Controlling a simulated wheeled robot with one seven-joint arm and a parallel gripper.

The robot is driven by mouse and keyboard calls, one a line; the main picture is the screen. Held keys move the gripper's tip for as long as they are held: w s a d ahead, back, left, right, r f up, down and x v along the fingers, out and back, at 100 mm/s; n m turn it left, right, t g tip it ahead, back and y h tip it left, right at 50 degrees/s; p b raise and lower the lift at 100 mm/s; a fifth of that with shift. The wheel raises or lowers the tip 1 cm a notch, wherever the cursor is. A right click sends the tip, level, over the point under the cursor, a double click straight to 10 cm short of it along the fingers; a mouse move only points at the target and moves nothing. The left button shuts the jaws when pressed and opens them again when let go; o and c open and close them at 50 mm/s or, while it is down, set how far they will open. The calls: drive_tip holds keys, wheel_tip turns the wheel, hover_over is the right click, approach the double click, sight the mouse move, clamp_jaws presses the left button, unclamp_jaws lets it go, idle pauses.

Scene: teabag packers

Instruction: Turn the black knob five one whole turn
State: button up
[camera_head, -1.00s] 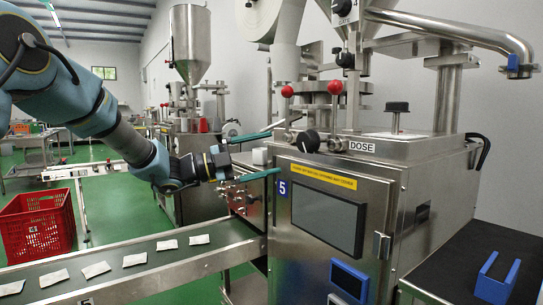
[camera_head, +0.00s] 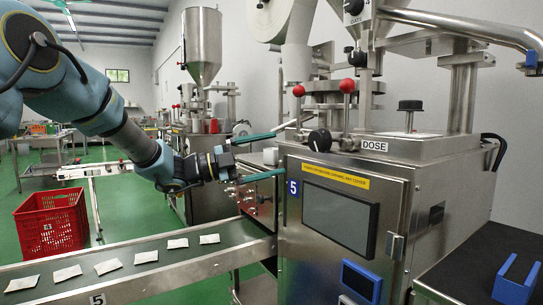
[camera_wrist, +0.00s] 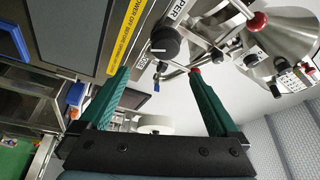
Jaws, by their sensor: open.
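A round black knob (camera_head: 320,140) with a white mark sits on the upper front of the steel machine (camera_head: 290,230) labelled 5, left of the DOSE label (camera_head: 374,146). In the wrist view the knob (camera_wrist: 165,43) shows beyond and between the fingertips, nearer the top of the picture. My gripper (camera_head: 279,153) has two green fingers spread wide and empty. It is left of the knob, with a gap between them. The fingers also show in the wrist view (camera_wrist: 159,71). No finger touches the knob.
Red ball-topped levers (camera_head: 347,86) stand close above the knob. Another black knob (camera_head: 410,105) is on the machine's top. A conveyor (camera_head: 220,255) with several white teabags runs below my arm. A red crate (camera_head: 50,222) stands on the floor at left.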

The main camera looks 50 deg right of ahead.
drive_tip(key=b+v, duration=0.1)
drive_tip(key=v, duration=0.9)
